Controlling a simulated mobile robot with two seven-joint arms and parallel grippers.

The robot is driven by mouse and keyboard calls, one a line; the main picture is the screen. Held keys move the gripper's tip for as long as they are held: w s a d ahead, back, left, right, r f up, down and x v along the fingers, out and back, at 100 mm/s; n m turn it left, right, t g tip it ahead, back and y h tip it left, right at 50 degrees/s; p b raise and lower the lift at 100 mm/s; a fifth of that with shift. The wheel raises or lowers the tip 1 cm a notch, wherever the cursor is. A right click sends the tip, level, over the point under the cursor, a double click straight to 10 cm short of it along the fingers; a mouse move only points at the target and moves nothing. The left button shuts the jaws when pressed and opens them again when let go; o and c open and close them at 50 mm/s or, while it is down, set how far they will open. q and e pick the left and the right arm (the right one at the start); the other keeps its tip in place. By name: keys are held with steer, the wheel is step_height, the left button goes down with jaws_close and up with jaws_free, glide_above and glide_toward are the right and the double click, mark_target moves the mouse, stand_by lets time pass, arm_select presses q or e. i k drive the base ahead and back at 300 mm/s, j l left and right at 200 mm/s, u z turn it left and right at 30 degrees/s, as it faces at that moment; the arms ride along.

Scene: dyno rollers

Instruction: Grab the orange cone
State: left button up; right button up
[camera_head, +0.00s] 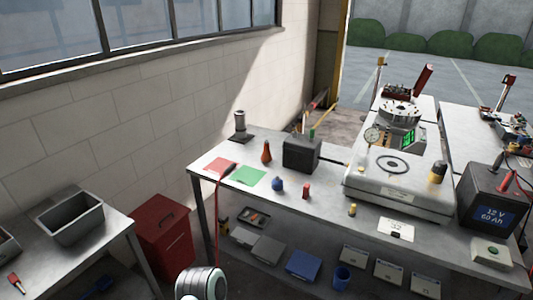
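An orange-red cone-shaped object (266,153) stands upright near the back edge of the grey workbench (328,215), towards its left end. It is behind the green sheet and left of a dark box. A white and grey rounded part of my own arm shows at the bottom edge, in front of the bench and well apart from the cone. Neither gripper's fingers are in view.
A dark box (301,153), red sheet (220,166), green sheet (243,175), blue item (277,184) and small red item (306,191) surround the cone. A red cabinet (163,235) stands left of the bench. Boxes fill the lower shelf.

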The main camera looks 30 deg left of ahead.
mark_target(265, 158)
steer(key=u, duration=0.4)
steer(key=i+j+u, duration=0.15)
steer(key=u, duration=0.25)
steer(key=i+j+u, duration=0.15)
steer(key=u, duration=0.3)
steer(key=i+u, duration=0.15)
steer(key=u, duration=0.25)
